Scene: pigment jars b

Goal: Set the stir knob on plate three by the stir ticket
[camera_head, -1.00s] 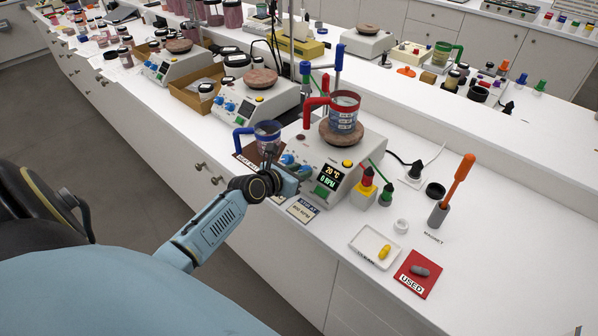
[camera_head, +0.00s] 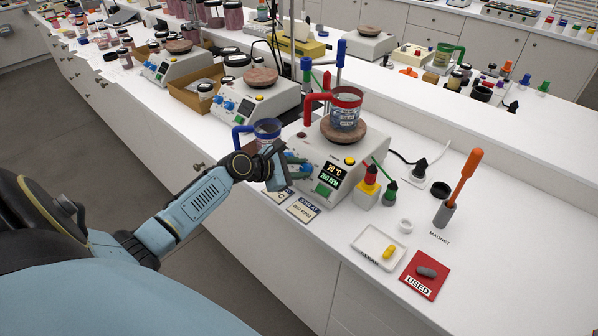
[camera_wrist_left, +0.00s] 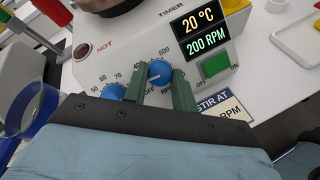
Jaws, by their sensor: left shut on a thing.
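Plate three (camera_head: 313,148) is a white stirring hot plate with a round brown top. My left gripper (camera_wrist_left: 161,82) is shut on the blue stir knob (camera_wrist_left: 160,72), its green fingers on either side. The display (camera_wrist_left: 204,37) reads 20 °C and 200 RPM. The stir ticket (camera_head: 303,209) lies on the bench in front of the plate; its number is too small to read surely, and the gripper partly covers it in the wrist view. My right gripper is not in view.
A second blue knob (camera_wrist_left: 113,92) sits left of the held one, and a green switch (camera_wrist_left: 215,65) to the right. A red-handled beaker (camera_head: 346,110) stands on the plate top. A blue-handled beaker (camera_head: 266,131) stands close behind my left gripper.

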